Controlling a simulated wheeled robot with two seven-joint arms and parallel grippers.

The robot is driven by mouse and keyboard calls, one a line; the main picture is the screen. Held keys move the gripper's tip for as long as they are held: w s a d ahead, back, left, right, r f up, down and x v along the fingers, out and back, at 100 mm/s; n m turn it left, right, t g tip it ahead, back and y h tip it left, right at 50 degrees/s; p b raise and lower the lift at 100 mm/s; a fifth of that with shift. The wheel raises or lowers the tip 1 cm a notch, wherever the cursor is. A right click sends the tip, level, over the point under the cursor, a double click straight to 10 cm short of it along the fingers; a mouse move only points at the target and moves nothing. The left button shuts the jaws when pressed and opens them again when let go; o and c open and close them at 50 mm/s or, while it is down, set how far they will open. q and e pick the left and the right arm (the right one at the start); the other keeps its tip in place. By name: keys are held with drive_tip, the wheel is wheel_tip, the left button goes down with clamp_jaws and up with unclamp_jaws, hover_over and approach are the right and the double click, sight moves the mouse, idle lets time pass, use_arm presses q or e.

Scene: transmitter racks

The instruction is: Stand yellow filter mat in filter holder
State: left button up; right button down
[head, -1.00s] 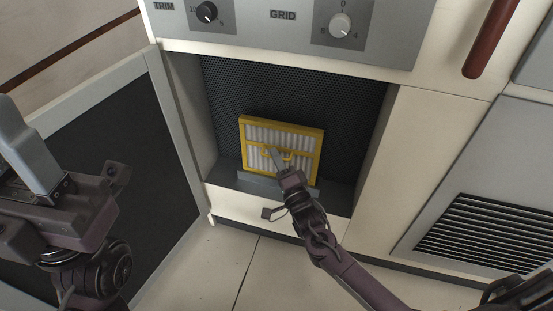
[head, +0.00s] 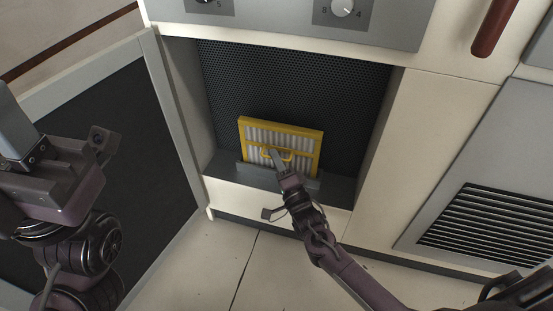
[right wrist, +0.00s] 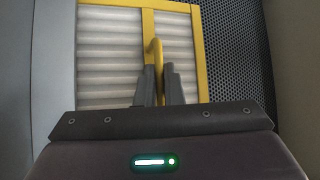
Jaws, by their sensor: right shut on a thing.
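The yellow filter mat (head: 281,139), a yellow frame with white pleats, stands nearly upright in the recess of the cabinet. Its lower edge is behind the front lip of the grey filter holder (head: 228,170) on the recess floor. My right gripper (head: 277,158) is shut on the mat's yellow handle. In the right wrist view the fingers (right wrist: 159,86) close around the handle (right wrist: 154,58), with the mat (right wrist: 112,62) behind. My left gripper (head: 18,125) is at the left edge, away from the mat; its fingertips are not clear.
A black perforated panel (head: 290,85) backs the recess. An open door (head: 100,140) with a dark inside stands left. A louvred vent (head: 490,230) is at right, a dark red handle (head: 495,28) above it. Pale floor lies below.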

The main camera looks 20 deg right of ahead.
drive_tip(key=shift+r, duration=0.1)
drive_tip(key=c, duration=1.5)
unclamp_jaws()
drive_tip(key=shift+s, duration=0.1)
